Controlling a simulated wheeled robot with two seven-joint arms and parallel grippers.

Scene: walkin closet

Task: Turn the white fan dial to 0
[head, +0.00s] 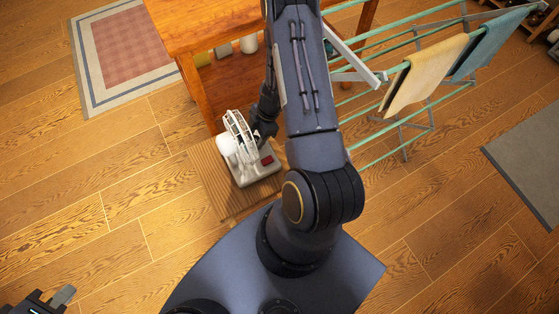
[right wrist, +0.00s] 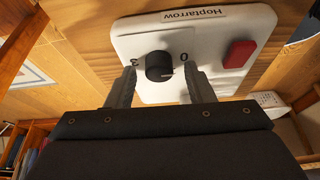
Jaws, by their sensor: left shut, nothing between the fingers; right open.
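The white fan (head: 228,146) stands on a brown ribbed mat. In the right wrist view its white base (right wrist: 215,40) carries a black round dial (right wrist: 156,66), with a "3" on its left and a "0" on its right. In the head view the right gripper (head: 262,130) is at the fan, and the dial is hidden. My left gripper (head: 62,296) is shut and empty at the lower left, away from the fan.
A red button (right wrist: 239,54) sits on the fan base right of the dial. The fan's mat (head: 215,190) lies in front of a wooden table (head: 200,22). A green drying rack (head: 415,45) with towels stands at the right. The floor at left is clear.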

